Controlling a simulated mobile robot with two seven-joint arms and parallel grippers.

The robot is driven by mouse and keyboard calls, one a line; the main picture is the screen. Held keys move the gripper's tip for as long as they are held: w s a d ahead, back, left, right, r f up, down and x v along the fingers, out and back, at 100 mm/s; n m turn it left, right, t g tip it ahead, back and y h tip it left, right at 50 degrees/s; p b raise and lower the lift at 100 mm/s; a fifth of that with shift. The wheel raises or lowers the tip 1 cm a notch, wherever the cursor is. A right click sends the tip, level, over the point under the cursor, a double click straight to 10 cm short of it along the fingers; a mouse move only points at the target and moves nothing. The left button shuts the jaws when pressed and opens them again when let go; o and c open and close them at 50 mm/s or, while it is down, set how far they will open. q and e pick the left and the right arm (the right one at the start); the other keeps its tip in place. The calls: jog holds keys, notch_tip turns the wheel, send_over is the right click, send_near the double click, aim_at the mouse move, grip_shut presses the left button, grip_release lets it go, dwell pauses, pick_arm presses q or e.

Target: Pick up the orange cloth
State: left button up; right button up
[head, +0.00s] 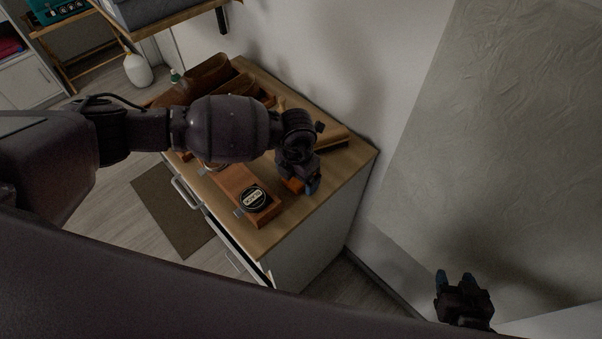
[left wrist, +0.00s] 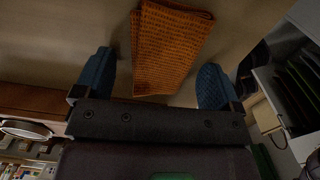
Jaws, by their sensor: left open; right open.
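The orange cloth (left wrist: 172,45) lies folded on the wooden cabinet top, seen in the left wrist view between and just beyond my left gripper's fingers. In the head view only a small orange patch of the cloth (head: 293,186) shows beneath my left gripper (head: 311,186); the arm hides most of it. My right gripper (head: 456,281) is open and empty at the lower right of the head view, away from the cabinet.
A wooden box (head: 233,182) with a round black-rimmed tin (head: 255,198) on it stands left of the cloth. Brown leather items (head: 208,76) lie at the back of the cabinet top (head: 337,178). A wall rises behind it. A drawer front (head: 187,196) faces the floor mat.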

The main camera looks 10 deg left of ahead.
jog(key=shift+s+f, duration=0.1)
jog(key=shift+s, duration=0.1)
pick_arm(q)
jog(key=shift+c, duration=1.2)
jog(key=c, duration=0.8)
jog(key=shift+o, duration=0.2)
jog(key=shift+r, duration=0.2)
notch_tip(320, 180, up, 20)
jog(key=shift+f+b, duration=0.2)
jog(key=shift+b, duration=0.1)
pick_arm(e)
jog(key=shift+w+f, duration=0.25)
jog(key=shift+w, duration=0.05)
